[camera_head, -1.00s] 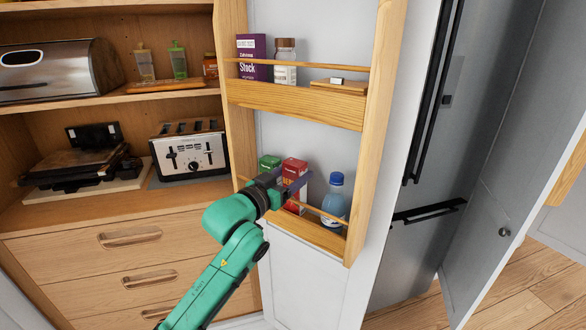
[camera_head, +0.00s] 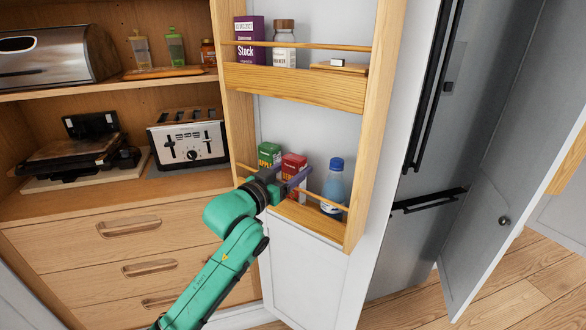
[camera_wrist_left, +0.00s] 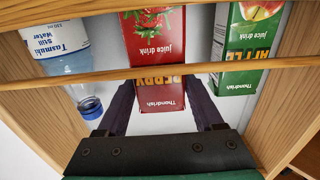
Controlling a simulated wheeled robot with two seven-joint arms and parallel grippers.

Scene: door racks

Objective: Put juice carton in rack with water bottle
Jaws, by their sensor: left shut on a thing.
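The red juice carton (camera_head: 292,163) is upright in the lower door rack (camera_head: 315,219), between a green juice carton (camera_head: 268,154) on its left and the water bottle (camera_head: 334,188) on its right. My left gripper (camera_head: 288,184) is shut on the red carton from the front. In the left wrist view, which is inverted, the fingers (camera_wrist_left: 162,100) lie on both sides of the red carton (camera_wrist_left: 152,45), with the bottle (camera_wrist_left: 65,55) and green carton (camera_wrist_left: 238,50) apart from them. I cannot tell whether the carton's base touches the rack floor. My right gripper is not in view.
A wooden rail (camera_wrist_left: 150,73) crosses the rack's front. The upper rack (camera_head: 300,86) holds a purple stock box (camera_head: 249,40) and a white bottle (camera_head: 284,50). A toaster (camera_head: 188,143) stands left on the counter. The fridge (camera_head: 437,120) is at right.

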